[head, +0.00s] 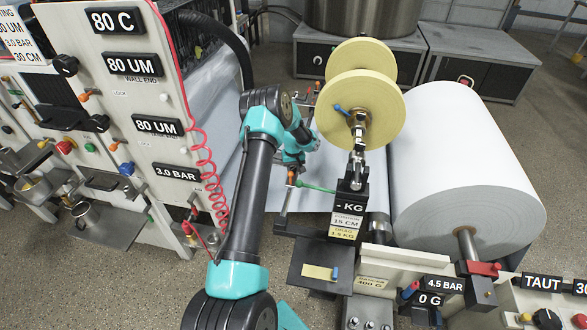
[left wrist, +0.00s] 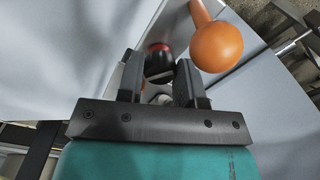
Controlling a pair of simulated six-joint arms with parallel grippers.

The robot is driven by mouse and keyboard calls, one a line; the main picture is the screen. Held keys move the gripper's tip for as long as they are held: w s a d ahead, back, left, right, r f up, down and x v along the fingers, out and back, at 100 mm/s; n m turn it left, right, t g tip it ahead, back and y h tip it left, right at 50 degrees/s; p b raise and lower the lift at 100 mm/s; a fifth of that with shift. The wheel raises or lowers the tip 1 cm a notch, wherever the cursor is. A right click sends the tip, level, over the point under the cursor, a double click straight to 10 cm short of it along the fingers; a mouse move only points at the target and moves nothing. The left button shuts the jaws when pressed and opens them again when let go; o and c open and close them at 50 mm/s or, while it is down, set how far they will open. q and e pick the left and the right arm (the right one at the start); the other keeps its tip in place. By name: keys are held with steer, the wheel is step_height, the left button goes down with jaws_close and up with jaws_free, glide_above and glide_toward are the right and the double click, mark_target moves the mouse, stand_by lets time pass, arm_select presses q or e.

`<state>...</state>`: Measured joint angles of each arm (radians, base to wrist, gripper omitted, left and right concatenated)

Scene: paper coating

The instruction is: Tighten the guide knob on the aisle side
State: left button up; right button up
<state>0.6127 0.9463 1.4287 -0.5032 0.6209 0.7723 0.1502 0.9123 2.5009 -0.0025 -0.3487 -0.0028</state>
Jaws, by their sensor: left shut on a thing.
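In the left wrist view, a dark knob with a red band (left wrist: 159,50) sits between the two fingers of my left gripper (left wrist: 160,76), which is shut on it. The lower part of the knob is hidden by the fingers. An orange ball handle (left wrist: 218,46) stands just right of the fingers, apart from them. In the head view my left gripper (head: 291,157) is beside the white web, below the yellow spool; its fingertips and the held knob are too small and covered to make out. My right gripper is not in view.
A large white paper roll (head: 460,165) is at the right. A control panel (head: 125,75) with a red coiled hose (head: 208,175) is at the left. An orange-tipped lever (head: 292,174) stands close to my gripper.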

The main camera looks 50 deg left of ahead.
mark_target(293, 169)
arm_select(q)
steer(key=m, duration=0.6)
steer(key=shift+m, duration=0.3)
steer(key=m, duration=0.5)
steer(key=shift+a+m, duration=0.1)
steer(key=shift+m, duration=0.2)
steer(key=o, duration=0.9)
step_height(293, 169, up, 18)
steer(key=shift+f, duration=0.25)
steer(key=shift+s+f, duration=0.1)
stand_by(0.4)
